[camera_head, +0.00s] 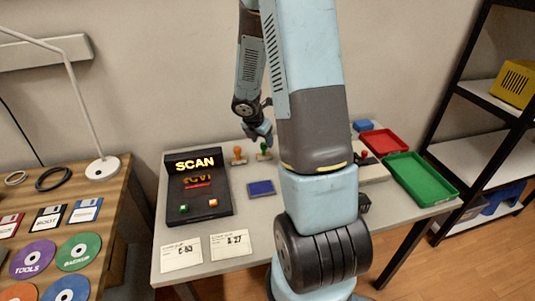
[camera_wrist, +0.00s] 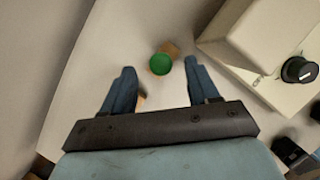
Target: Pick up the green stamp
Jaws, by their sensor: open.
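The green stamp (camera_wrist: 160,64) is seen from above in the wrist view, with a round green top and a tan wooden part beside it. It stands on the light table just beyond my gripper (camera_wrist: 157,84), between the lines of its two blue fingers. The fingers are apart with nothing between them. In the head view the green stamp (camera_head: 264,152) is at the back of the table, partly hidden by my gripper (camera_head: 262,138), which hangs just above it. An orange-handled stamp (camera_head: 238,155) stands to its left.
A SCAN device (camera_head: 198,188) and a blue pad (camera_head: 261,188) are on the table (camera_head: 230,262), with two paper cards (camera_head: 181,255) in front. A beige machine (camera_wrist: 262,48) stands close on the right in the wrist view. Red (camera_head: 384,142) and green (camera_head: 421,178) trays are at right.

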